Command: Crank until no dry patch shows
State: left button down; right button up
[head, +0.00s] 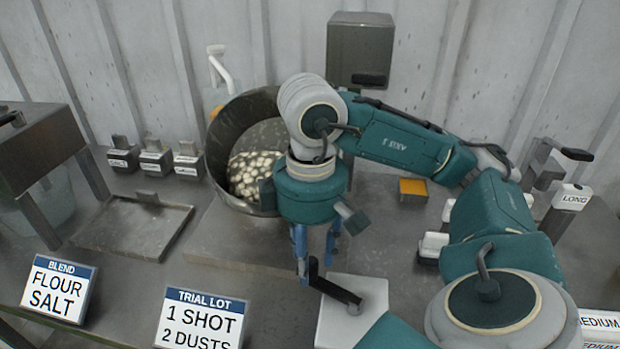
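A dark metal drum (228,124) stands tilted with its open mouth facing me. Inside lies a mix (250,172) of many pale, cream-coloured lumps with darker gaps between them. My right arm covers the drum's right side. A crank (336,290) with a dark arm and upright handle stands by a light grey block in front of the drum. My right gripper (316,266) points down over the crank, its blue fingers apart on either side of the handle, with a gap visible on the right. Whether a finger touches the handle is unclear. My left gripper is out of view.
A shallow metal tray (130,235) lies left of the drum, with several small labelled containers (156,158) behind it. Two signs (58,288) (199,320) stand at the front left.

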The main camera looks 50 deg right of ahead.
notch_tip(320, 180, up, 10)
dwell(0.7)
dwell(0.6)
